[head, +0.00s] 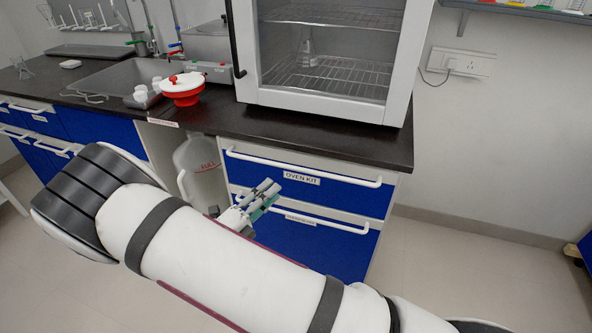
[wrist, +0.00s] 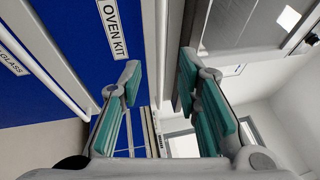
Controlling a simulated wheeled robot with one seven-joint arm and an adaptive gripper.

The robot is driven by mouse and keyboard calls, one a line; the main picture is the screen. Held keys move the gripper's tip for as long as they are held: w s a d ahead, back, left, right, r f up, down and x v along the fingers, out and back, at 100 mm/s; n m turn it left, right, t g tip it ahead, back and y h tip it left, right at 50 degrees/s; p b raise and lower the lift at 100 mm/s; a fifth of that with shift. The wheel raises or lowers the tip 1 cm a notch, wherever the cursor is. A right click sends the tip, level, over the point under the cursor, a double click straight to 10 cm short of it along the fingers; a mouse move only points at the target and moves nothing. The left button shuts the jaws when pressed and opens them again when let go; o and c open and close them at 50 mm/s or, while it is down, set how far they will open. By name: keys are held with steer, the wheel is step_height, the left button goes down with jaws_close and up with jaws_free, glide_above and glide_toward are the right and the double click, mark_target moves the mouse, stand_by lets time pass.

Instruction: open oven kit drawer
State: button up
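The oven kit drawer (head: 345,193) is the upper blue drawer under the counter and looks shut. Its white handle bar (head: 330,178) runs across the front near the OVEN KIT label (head: 302,178). The label also shows in the wrist view (wrist: 112,28), turned sideways. My gripper (head: 268,194) is in front of the drawers, left of and slightly below the label. In the wrist view my gripper (wrist: 160,85) is open, with teal pads apart and nothing held. A pale bar (wrist: 162,45) appears between the fingers in that view; contact cannot be told.
A lower blue drawer (head: 300,240) with its own white handle sits beneath. A glass-fronted oven (head: 325,60) stands on the dark counter (head: 290,128). A red and white container (head: 182,90) stands near the sink. A plastic jug (head: 198,165) is in the gap left of the drawers.

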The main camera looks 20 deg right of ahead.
mark_target(297, 169)
steer(key=b+x, duration=0.1)
steer(key=x, duration=1)
jaws_close()
